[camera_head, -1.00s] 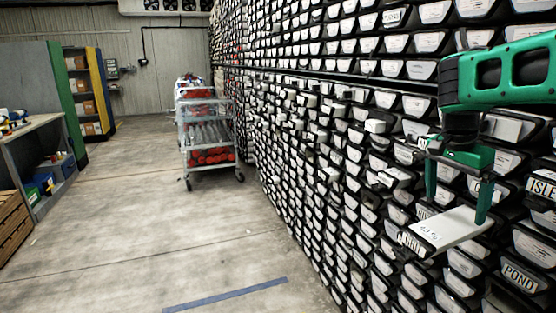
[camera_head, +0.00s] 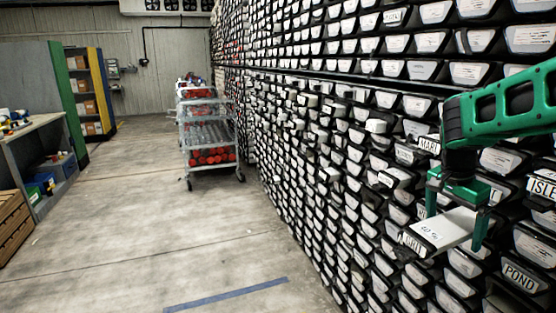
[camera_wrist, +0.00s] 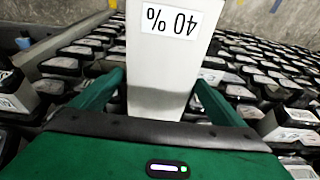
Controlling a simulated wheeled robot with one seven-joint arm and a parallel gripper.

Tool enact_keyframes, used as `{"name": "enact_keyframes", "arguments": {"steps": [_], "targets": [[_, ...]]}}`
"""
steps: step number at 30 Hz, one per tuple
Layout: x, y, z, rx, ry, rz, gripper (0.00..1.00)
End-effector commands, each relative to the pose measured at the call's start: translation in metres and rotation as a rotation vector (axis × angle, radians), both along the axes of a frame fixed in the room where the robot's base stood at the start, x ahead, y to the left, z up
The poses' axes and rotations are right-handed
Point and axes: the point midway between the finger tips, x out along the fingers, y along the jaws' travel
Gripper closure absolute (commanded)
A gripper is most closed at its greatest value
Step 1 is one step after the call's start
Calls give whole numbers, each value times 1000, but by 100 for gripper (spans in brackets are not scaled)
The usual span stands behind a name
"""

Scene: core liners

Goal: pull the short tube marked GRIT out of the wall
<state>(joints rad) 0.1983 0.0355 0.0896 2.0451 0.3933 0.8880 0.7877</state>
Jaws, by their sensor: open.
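The short tube marked GRIT (camera_head: 440,229) sticks out of the wall of tubes, with a pale top and a dark front end bearing the GRIT label. In the wrist view the pale tube (camera_wrist: 172,55) shows a "40 %" label, upside down. My gripper (camera_head: 455,220) is open, with one green finger on each side of the tube. In the wrist view the fingers (camera_wrist: 155,88) flank the tube with small gaps visible near their tips. Whether either finger touches it I cannot tell.
A few other tubes protrude slightly, such as one (camera_head: 398,174) up and left. A wheeled cart (camera_head: 211,140) stands further along. The floor (camera_head: 170,235) at left is clear.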

Motion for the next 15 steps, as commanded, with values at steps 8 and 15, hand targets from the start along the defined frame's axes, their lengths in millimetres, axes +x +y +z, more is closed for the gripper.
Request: {"name": "enact_keyframes", "arguments": {"steps": [8,15], "targets": [[0,0,0,0,0,0,40],[1,0,2,-1,-3,1,89]]}}
